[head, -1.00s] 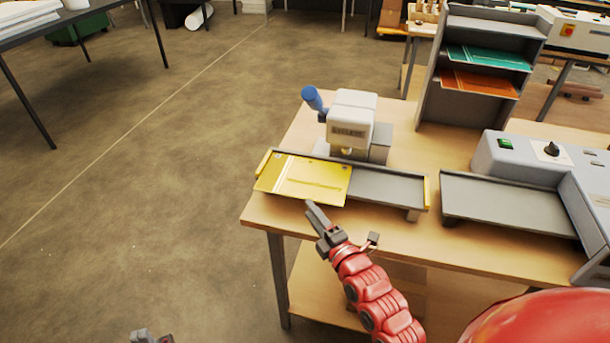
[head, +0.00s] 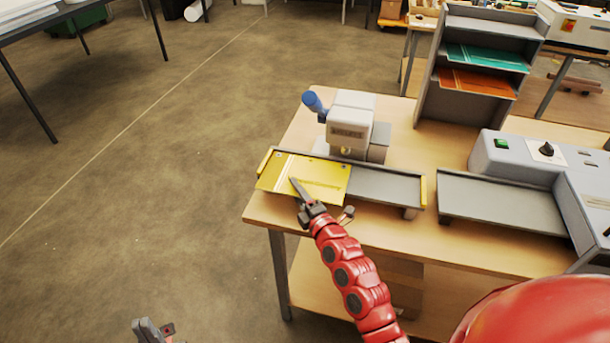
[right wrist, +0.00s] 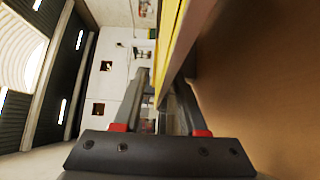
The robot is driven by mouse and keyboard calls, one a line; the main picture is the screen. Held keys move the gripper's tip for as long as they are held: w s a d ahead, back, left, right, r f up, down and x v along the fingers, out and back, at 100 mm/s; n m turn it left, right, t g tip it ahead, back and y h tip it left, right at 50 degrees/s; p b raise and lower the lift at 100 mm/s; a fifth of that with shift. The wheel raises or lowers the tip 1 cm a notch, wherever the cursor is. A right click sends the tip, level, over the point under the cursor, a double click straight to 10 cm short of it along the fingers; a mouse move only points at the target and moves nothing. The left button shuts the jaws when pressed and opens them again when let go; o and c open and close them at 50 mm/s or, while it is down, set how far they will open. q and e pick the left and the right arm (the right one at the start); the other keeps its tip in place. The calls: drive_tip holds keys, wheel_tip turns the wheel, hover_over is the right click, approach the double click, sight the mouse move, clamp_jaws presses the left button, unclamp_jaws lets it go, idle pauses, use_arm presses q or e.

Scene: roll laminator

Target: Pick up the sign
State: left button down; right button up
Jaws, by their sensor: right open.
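The yellow sign (head: 322,182) lies flat on the left part of a long grey tray (head: 385,188) on the wooden bench, its front edge over the tray's front. My right gripper (head: 296,187) is at the sign's front edge, with its fingertips overlapping the sign in the head view. In the right wrist view, the open fingers (right wrist: 160,95) point along the yellow edge (right wrist: 172,45), which runs into the space between them; I cannot tell whether they touch it. My left gripper (head: 148,330) is low at the bottom left, over the floor, partly cut off.
A press with a blue handle (head: 313,101) stands behind the tray. A second grey tray (head: 500,205) and the laminator (head: 520,155) are to the right. A rack (head: 485,25) with green and orange sheets stands behind. The floor left of the bench is clear.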

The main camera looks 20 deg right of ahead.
clamp_jaws()
idle(1.3)
